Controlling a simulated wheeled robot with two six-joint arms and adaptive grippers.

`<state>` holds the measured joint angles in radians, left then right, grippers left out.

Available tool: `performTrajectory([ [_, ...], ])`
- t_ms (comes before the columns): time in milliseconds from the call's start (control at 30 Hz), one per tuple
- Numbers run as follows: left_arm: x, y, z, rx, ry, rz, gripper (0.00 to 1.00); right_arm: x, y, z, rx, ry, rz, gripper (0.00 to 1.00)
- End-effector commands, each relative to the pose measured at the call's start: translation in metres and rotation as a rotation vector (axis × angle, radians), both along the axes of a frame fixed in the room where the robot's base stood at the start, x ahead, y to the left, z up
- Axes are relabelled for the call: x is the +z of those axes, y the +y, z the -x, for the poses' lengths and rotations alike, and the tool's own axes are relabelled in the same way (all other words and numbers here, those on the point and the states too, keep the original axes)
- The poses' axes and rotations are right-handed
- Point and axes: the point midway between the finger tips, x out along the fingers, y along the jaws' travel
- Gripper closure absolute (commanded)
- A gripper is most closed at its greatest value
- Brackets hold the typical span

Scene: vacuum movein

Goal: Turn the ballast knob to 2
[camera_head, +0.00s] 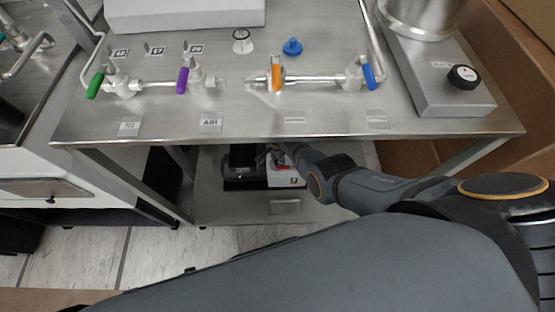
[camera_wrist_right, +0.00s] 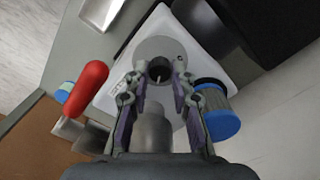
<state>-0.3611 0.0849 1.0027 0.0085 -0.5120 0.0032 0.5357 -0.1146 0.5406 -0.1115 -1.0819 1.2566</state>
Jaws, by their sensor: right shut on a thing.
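The ballast knob (camera_wrist_right: 160,70) is a small black knob with a pale pointer line, set in a round grey plate (camera_wrist_right: 156,46) on the pale pump body (camera_wrist_right: 208,30). My right gripper (camera_wrist_right: 158,88) has one finger on each side of the knob and is shut on it. The numbers around the knob are too small to read. In the head view the pump (camera_head: 285,180) stands on the lower shelf under the steel table, partly hidden by the tabletop. My right gripper (camera_head: 270,153) reaches in under the table edge there. My left gripper is not in view.
A red handle (camera_wrist_right: 86,88) and a blue-and-black cap (camera_wrist_right: 219,110) stand close on either side of my right gripper. A metal pipe (camera_wrist_right: 154,130) lies just below the fingers. Above, the steel tabletop (camera_head: 250,120) carries valves and another black knob (camera_head: 463,77).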

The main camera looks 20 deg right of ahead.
Motion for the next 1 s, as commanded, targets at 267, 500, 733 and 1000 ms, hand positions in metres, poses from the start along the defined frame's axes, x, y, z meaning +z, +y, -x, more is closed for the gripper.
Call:
performTrajectory([
  [267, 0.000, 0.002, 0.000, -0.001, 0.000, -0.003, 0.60, 0.000, 0.000, 0.000, -0.002, -0.001, 0.000, 1.00],
  [500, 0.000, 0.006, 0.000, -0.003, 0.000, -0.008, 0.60, 0.000, 0.000, 0.000, -0.001, 0.000, 0.000, 0.53],
  [733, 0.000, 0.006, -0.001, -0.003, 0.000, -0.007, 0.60, 0.000, 0.000, 0.000, -0.001, 0.000, 0.000, 0.53],
  [1000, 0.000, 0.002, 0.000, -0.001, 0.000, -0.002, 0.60, 0.014, 0.000, -0.001, 0.000, -0.003, 0.000, 0.53],
])
